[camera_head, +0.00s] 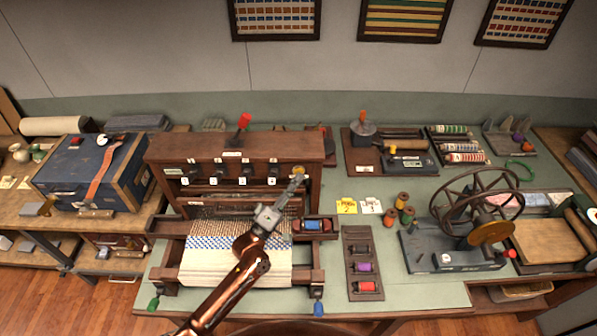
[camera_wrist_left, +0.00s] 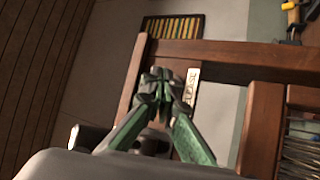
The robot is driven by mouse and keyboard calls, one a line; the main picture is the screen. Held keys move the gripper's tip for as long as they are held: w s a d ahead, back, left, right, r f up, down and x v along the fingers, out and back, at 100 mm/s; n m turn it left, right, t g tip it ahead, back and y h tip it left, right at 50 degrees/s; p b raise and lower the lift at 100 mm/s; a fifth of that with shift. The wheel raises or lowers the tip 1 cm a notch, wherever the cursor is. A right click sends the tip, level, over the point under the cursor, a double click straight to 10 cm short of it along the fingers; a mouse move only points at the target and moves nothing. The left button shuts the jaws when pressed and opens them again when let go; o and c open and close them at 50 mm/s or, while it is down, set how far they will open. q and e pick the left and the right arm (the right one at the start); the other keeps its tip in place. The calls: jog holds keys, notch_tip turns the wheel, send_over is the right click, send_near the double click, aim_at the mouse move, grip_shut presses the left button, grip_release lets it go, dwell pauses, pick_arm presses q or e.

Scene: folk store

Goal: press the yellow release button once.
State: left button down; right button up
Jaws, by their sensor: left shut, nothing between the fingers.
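The wooden loom (camera_head: 235,147) stands on the green table. A small round yellow button (camera_head: 298,169) shows on the right end of its front board, just at the tip of my left gripper (camera_head: 296,179). The gripper is shut and empty, reaching up over the loom. In the left wrist view the closed green fingers (camera_wrist_left: 157,84) point at the wooden board, beside a pale label plate (camera_wrist_left: 191,86) with lettering. The button is hidden behind the fingers there. I cannot tell whether they touch it. My right gripper is not in view.
A red-topped lever (camera_head: 244,121) rises from the loom's top. A small tray with a blue spool (camera_head: 313,225) is close to the right of my arm. A spool rack (camera_head: 362,265), yellow card (camera_head: 346,207) and wheeled machine (camera_head: 455,258) stand farther right.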

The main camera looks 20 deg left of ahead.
pick_arm(q)
jog(key=shift+s+d, duration=0.15)
jog(key=shift+s, duration=0.3)
jog(key=s+p, duration=0.1)
jog(key=s, duration=0.1)
jog(key=s+d+p, duration=0.1)
jog(key=s, duration=0.1)
jog(key=shift+s+d, duration=0.2)
jog(key=shift+s, duration=0.2)
dwell(0.7)
